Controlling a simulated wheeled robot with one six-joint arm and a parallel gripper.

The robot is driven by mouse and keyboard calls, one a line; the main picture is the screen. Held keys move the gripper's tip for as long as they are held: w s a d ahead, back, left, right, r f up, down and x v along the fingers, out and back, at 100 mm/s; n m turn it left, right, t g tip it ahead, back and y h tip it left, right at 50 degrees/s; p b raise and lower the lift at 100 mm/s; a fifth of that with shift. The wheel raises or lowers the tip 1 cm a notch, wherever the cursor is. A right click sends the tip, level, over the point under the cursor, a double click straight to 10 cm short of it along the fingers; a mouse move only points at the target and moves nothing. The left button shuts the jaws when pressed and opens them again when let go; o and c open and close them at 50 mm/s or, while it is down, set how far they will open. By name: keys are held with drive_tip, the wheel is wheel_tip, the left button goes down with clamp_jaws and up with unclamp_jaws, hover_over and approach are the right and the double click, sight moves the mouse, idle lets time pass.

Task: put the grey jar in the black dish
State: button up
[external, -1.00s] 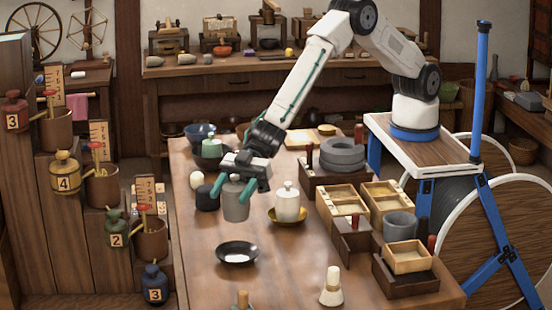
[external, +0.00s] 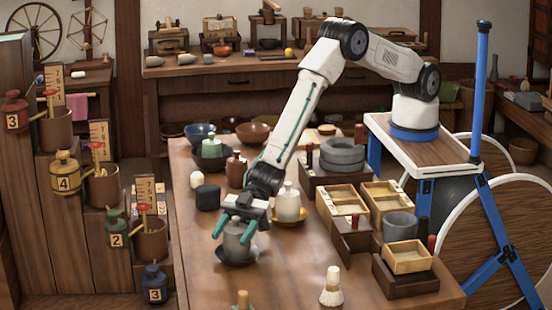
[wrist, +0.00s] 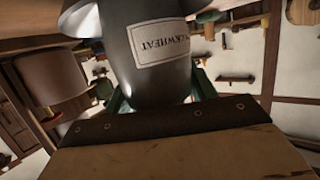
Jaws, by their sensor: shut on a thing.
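The grey jar (external: 239,245) is held upright between the green fingers of my gripper (external: 235,236). The black dish (external: 238,263) is directly below the jar, and the jar hides much of its inside. The jar's base is in or just above the dish; I cannot tell whether it touches. In the wrist view the grey jar (wrist: 150,85) fills the middle, with a pale label reading "CKWHEAT" in part. The green fingers show on both sides of it.
A white jar (external: 288,203) on a yellow dish (external: 292,222) stands close right of my gripper. A black jar (external: 208,197) and brown jar (external: 236,170) stand behind. A brush (external: 331,287) stands front right. Wooden boxes (external: 343,197) line the right side.

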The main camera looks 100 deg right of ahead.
drive_tip(key=shift+f, duration=0.1)
drive_tip(key=o, duration=1.2)
drive_tip(key=shift+o, duration=0.2)
drive_tip(key=v, duration=0.7)
drive_tip(key=shift+s+d+r, duration=0.15)
drive_tip(key=shift+d+r, duration=0.05)
drive_tip(key=shift+r, duration=0.05)
